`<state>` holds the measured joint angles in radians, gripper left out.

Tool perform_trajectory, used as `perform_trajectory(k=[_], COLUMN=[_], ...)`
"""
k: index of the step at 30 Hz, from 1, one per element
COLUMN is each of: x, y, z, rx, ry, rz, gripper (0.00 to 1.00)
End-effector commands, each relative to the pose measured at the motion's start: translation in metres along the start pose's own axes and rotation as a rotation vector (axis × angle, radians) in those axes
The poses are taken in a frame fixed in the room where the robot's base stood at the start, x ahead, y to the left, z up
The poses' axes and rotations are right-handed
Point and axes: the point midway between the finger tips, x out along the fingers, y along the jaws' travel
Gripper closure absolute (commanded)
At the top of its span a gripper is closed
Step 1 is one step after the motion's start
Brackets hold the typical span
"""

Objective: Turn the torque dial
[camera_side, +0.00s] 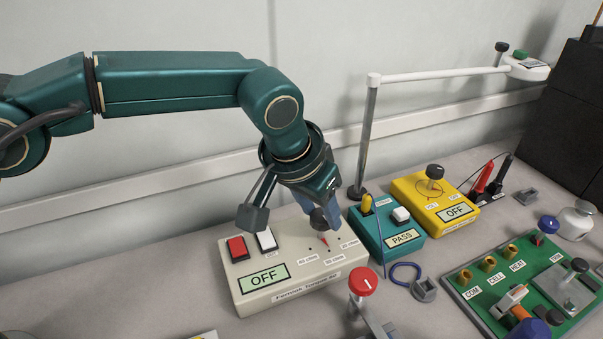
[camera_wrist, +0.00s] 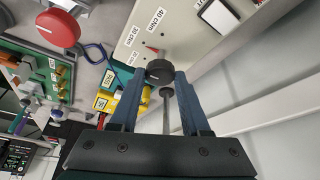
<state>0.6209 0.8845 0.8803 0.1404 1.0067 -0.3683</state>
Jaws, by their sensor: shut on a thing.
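The torque tester (camera_side: 290,296) is a cream box with a red button, a white button and a display reading OFF. Its dark torque dial (camera_side: 319,220) stands at the right of its top, with a red pointer and several printed labels beside it. My gripper (camera_side: 324,208) reaches down over the dial from above. In the wrist view the dial (camera_wrist: 159,71) sits between the two blue fingertips, and my gripper (camera_wrist: 160,80) is shut on it. The fingers partly hide the dial in the side view.
A teal tester (camera_side: 390,246) reading PASS and a yellow tester (camera_side: 437,203) reading OFF stand to the right. A grey post (camera_side: 368,130) rises behind them. A red-topped knob (camera_side: 363,281) stands close in front. A green board (camera_side: 500,300) lies at the right.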

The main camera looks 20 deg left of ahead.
Motion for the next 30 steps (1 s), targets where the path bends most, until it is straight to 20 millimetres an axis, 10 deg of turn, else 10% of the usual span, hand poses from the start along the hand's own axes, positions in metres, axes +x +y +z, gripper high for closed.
perform_trajectory(k=[14,15,17,30], x=[0.000,0.000,0.000,-0.013], y=[-0.001,-0.001,-0.001,-0.001], z=[0.000,0.000,0.000,-0.001], rx=[0.082,0.082,0.082,0.081], ry=[0.001,0.001,0.001,0.003], rz=[0.033,0.033,0.033,0.034], gripper=[1.00,0.42,0.24,0.24])
